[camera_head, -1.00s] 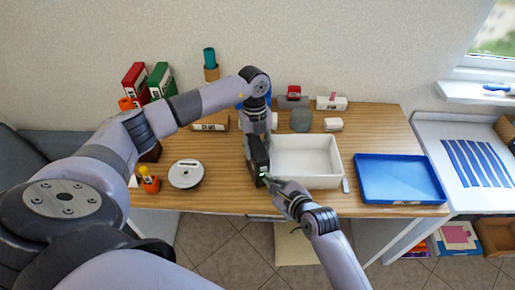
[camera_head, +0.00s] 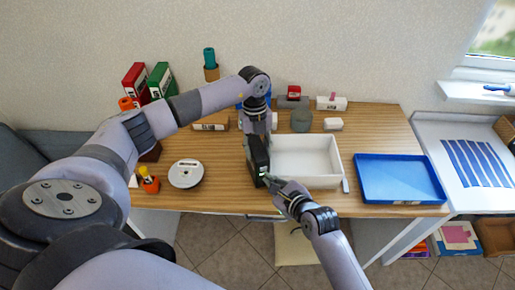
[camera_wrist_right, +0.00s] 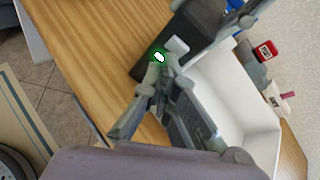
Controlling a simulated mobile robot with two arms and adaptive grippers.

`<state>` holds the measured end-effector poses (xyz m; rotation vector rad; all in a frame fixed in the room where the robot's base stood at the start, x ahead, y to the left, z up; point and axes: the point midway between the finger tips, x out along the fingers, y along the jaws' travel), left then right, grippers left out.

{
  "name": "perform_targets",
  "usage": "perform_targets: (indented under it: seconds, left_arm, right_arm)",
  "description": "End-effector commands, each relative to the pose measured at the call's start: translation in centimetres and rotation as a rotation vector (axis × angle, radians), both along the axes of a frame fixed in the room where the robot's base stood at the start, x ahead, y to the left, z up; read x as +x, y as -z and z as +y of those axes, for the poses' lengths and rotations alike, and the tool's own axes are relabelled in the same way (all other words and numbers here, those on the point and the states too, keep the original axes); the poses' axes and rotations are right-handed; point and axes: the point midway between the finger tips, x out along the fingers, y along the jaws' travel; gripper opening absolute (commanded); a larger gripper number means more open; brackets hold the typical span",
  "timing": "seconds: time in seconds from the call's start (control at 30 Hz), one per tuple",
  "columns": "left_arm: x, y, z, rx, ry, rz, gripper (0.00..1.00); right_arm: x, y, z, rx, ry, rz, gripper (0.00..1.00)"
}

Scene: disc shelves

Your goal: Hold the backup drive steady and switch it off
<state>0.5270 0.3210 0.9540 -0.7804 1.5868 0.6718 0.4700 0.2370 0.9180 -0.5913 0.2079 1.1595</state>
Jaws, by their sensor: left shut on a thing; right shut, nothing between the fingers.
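The backup drive (camera_head: 259,160), an upright black box, stands on the table against the left side of the white bin. It also shows as a dark block in the right wrist view (camera_wrist_right: 185,38), with a lit green-white spot (camera_wrist_right: 158,57) on its near end. My left gripper (camera_head: 256,135) is shut on the drive from above and behind; its fingertips are partly hidden. My right gripper (camera_head: 270,186) is shut and empty at the drive's near end. In the right wrist view its fingertips (camera_wrist_right: 163,63) are close beside the lit spot; I cannot tell whether they touch.
A white bin (camera_head: 335,160) stands right of the drive, and a blue tray (camera_head: 435,192) lies further right. A disc spindle (camera_head: 186,173) and an orange bottle (camera_head: 149,181) stand on the left. Binders and small boxes line the back. The table's front edge is close to my right gripper.

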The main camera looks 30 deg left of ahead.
Motion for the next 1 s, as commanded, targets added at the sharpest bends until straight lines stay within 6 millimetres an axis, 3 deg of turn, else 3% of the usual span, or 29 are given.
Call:
perform_targets:
  seconds: [1.0]
  left_arm:
    - [0.0, -0.01, -0.02, 0.0, 0.0, 0.0, 0.0]
  right_arm:
    - [0.76, -0.03, 0.97, 0.0, 0.0, 0.0, 0.0]
